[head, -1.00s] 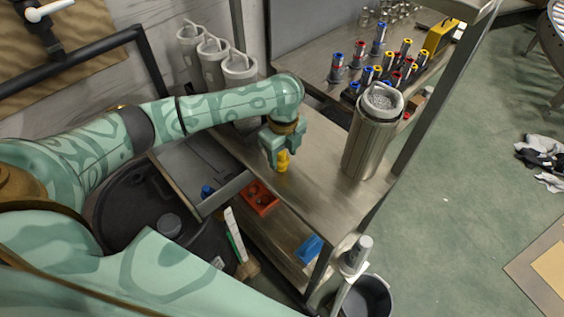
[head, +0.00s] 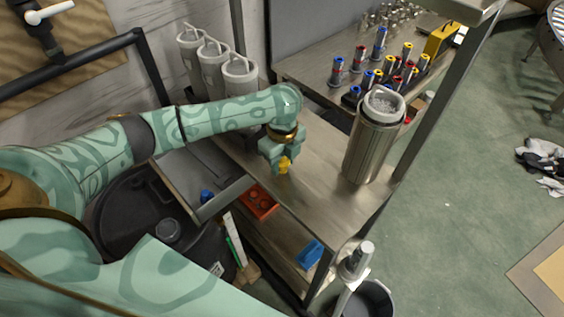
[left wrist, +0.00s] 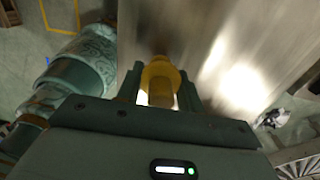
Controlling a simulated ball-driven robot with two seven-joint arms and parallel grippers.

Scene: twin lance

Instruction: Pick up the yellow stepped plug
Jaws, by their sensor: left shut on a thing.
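The yellow stepped plug (head: 284,165) is held in my left gripper (head: 282,158), over the metal bench top. In the left wrist view the plug (left wrist: 160,82) sits between the two fingers of the left gripper (left wrist: 160,95), which are shut on it. Its stepped, round body points away from the palm. I cannot tell how high it is above the bench. My right gripper is not in view.
A tall metal canister (head: 373,140) stands on the bench (head: 325,200) to the right of the gripper. Grey canisters (head: 240,78) stand at the back left. An orange tray (head: 259,203) and a blue bin (head: 309,253) sit lower down. A dark post stands on the right.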

